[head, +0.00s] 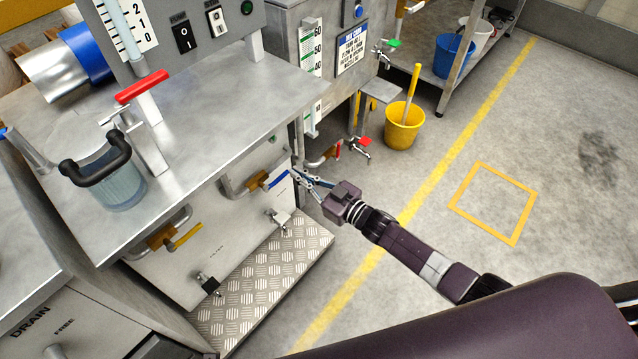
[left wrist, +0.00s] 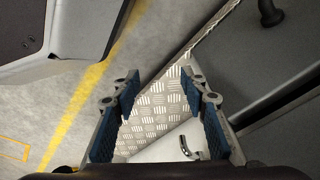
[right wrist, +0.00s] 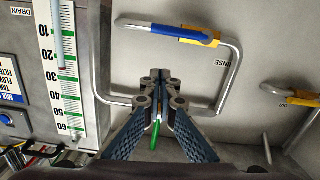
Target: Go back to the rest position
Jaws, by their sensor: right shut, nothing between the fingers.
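My right gripper (head: 298,175) reaches in from the right in the head view, with its fingertips close to the blue valve handle (head: 277,179) on the front of the steel cabinet. In the right wrist view its fingertips (right wrist: 160,76) are together and empty, in front of the bent pipe (right wrist: 237,75). The blue handle (right wrist: 176,30) lies beyond them there. Whether the fingertips touch the pipe cannot be told. My left gripper (left wrist: 160,82) is open and empty above the tread-plate step in the left wrist view. It does not show in the head view.
A yellow-handled valve (head: 188,236) and small taps stick out of the cabinet front above the tread-plate step (head: 265,275). A red-handled tap (head: 363,143) and a yellow bucket (head: 404,128) stand farther back. A glass jug (head: 115,185) is on the steel worktop. Floor at right is clear.

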